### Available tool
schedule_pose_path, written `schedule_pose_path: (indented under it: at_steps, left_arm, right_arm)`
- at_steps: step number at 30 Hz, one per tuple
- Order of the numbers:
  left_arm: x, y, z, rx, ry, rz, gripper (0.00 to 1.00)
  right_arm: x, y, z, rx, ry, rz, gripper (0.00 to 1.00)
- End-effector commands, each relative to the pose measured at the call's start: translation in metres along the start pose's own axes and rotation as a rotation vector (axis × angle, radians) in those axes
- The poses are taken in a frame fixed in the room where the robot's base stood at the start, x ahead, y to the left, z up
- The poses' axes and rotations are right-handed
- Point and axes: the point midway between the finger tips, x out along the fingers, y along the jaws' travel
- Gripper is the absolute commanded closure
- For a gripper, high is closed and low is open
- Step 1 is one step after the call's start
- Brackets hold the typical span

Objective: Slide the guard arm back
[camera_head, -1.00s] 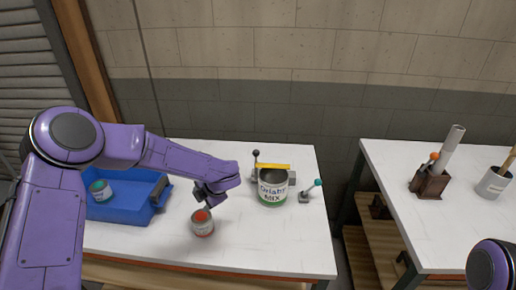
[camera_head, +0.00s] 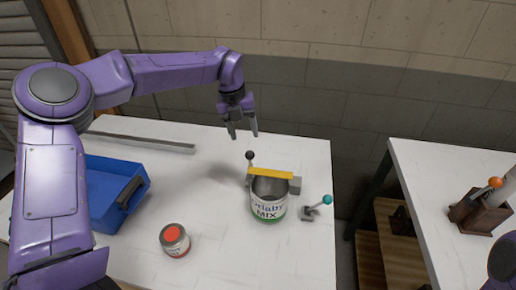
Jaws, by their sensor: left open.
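The yellow guard arm (camera_head: 270,174) lies across the top of an open mix can (camera_head: 268,203), between grey blocks. A black-knobbed lever (camera_head: 249,160) stands at its back left end. My left gripper (camera_head: 243,133) is above and behind that lever, pointing down. Its two fingers are apart with nothing between them, and it does not touch the knob. My right gripper is out of view; only a purple part of my right arm shows at the lower right edge.
A red-topped can (camera_head: 174,240) is at the front left. A blue tray (camera_head: 104,200) and a long grey rail (camera_head: 140,141) lie at left. A second table (camera_head: 440,170) holds a dark block with an orange-knobbed lever (camera_head: 485,192).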

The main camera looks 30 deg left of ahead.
Motion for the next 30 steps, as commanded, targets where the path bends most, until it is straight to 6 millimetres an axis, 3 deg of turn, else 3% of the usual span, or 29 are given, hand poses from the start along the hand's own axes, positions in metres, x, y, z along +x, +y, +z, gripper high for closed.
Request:
schedule_pose_path:
  at_steps: [5, 12, 18, 27, 28, 30]
  left_arm:
    - [0.013, 0.001, 0.000, -0.012, 0.005, -0.009, 0.43]
    - [0.065, 0.002, -0.001, -0.015, 0.004, -0.008, 0.43]
    - [0.096, 0.001, 0.000, -0.012, 0.002, -0.008, 0.43]
    - [0.103, 0.000, 0.000, -0.009, 0.000, -0.010, 0.43]
    - [0.103, 0.000, 0.000, -0.009, 0.000, -0.010, 0.46]
    - [0.103, 0.000, 0.000, -0.009, 0.000, -0.009, 0.69]
  right_arm:
    - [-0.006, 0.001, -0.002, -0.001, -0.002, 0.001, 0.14]
    - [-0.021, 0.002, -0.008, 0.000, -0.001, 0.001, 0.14]
    - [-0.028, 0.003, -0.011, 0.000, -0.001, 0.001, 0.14]
    - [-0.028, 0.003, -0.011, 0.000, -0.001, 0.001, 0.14]
    - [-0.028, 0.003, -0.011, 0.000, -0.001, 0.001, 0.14]
    - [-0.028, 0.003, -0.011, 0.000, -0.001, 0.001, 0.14]
